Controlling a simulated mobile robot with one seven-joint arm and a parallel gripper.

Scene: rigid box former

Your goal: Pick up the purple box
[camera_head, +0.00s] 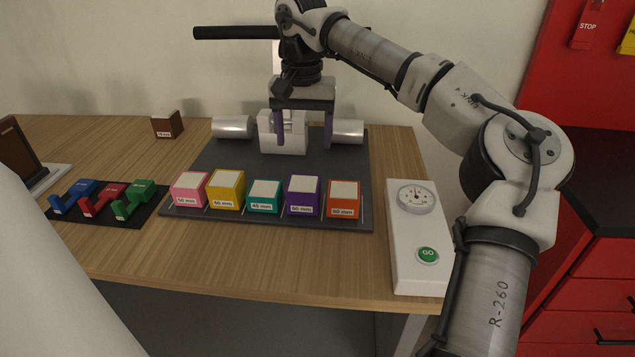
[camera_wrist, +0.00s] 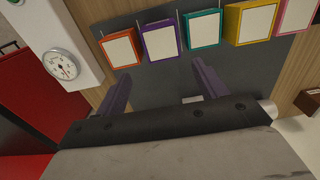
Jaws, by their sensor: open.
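The purple box (camera_head: 302,196) has a pale top and a white front label. It stands in the front row on the dark mat, between the teal box (camera_head: 264,197) and the orange box (camera_head: 344,199). In the wrist view the purple box (camera_wrist: 161,42) lies beyond my fingertips, between orange and teal. My gripper (camera_head: 303,144) has two purple fingers spread wide, pointing down over the back part of the mat, behind the box row. In the wrist view my gripper (camera_wrist: 163,69) is open with nothing between its fingers, apart from the purple box.
The row also holds a yellow box (camera_head: 226,190) and a pink box (camera_head: 189,190). A white block (camera_head: 283,142) with metal cylinders stands behind, near my fingers. A white panel (camera_head: 407,255) with dial and green GO button is right. Coloured brackets (camera_head: 101,199) lie left.

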